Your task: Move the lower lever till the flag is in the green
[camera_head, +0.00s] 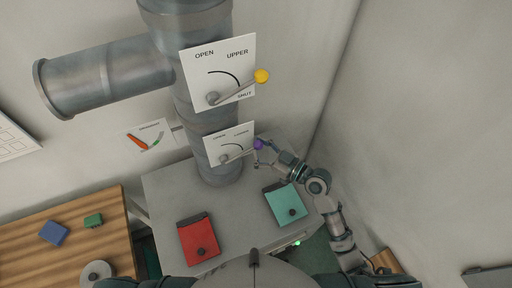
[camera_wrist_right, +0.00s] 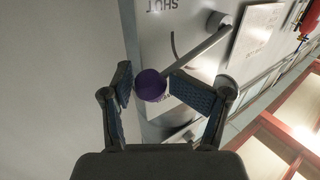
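The lower lever's purple knob (camera_head: 258,144) is at the right end of its arm, on the white lower plate (camera_head: 217,152). My right gripper (camera_head: 264,152) is at this knob. In the right wrist view its fingers (camera_wrist_right: 150,84) are spread, with the purple knob (camera_wrist_right: 151,86) between or just beyond their tips. The right finger looks very close to the knob; contact cannot be told. The gauge plate (camera_head: 166,130) is on the wall at left. Its orange flag (camera_head: 137,141) points up-left, outside the green band (camera_head: 155,142). My left gripper is not in view.
The upper lever with a yellow knob (camera_head: 262,76) is above the lower one, on the same grey pipe (camera_head: 198,122). A red box (camera_head: 198,242) and a teal box (camera_head: 283,199) lie on the grey table (camera_head: 235,225). A wooden table (camera_head: 60,270) is at left.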

